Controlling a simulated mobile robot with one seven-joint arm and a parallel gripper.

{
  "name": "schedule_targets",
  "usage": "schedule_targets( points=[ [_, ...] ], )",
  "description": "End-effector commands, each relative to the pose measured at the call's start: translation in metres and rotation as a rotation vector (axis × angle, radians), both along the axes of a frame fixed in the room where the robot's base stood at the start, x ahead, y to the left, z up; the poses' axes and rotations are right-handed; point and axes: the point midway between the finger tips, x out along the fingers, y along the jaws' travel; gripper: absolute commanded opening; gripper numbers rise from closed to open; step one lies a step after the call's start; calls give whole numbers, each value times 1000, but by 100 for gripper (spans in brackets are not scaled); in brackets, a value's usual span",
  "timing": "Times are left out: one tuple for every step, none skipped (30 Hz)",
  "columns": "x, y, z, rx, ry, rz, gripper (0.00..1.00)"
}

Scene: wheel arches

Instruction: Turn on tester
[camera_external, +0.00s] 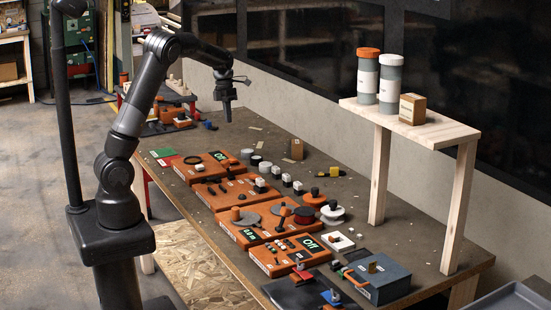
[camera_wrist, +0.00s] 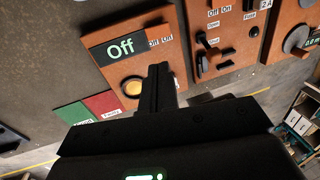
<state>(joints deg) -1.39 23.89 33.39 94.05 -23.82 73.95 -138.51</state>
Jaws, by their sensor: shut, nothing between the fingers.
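An orange box with a dark display (camera_wrist: 118,47) stands beneath my gripper in the wrist view. The display reads "Off" in green. A round yellow button (camera_wrist: 132,88) sits on the box below the display, just left of my fingers. Small white labels lie right of the display. In the external view this orange box (camera_external: 198,168) is at the far left end of the row. My gripper (camera_external: 227,112) hangs above the table, apart from the box. Its fingers (camera_wrist: 158,80) are shut and empty, and they hide part of the box beside the button.
A green pad (camera_wrist: 72,113) and a red pad (camera_wrist: 103,102) lie beside the box. Other orange panels (camera_external: 232,192) with levers and knobs continue the row. A wooden shelf (camera_external: 440,130) with two canisters stands at right.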

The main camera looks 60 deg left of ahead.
Motion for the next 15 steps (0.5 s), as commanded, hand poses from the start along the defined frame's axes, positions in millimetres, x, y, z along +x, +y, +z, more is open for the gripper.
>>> schedule_targets(
  points=[
    [0, 0, 0, 0, 0, 0, 0],
    [0, -1, 0, 0, 0, 0, 0],
    [0, -3, 0, 0, 0, -1, 0],
    [0, -4, 1, 0, 0, -1, 0],
    [-1, -7, 1, -1, 1, -1, 0],
    [-1, -10, 1, -1, 1, -2, 0],
    [-1, -13, 2, -1, 1, -2, 0],
    [-1, -14, 2, -1, 1, -2, 0],
    [-2, -14, 3, -1, 0, -1, 0],
    [-2, -14, 3, -1, 0, -1, 0],
    [-2, -14, 2, -1, 0, 0, 0],
    [-2, -14, 2, -1, 0, 0, 0],
    [-2, -14, 2, -1, 0, 0, 0],
    [-2, -14, 2, -1, 0, 0, 0],
    [-2, -14, 2, -1, 0, -1, 0]
  ],
)
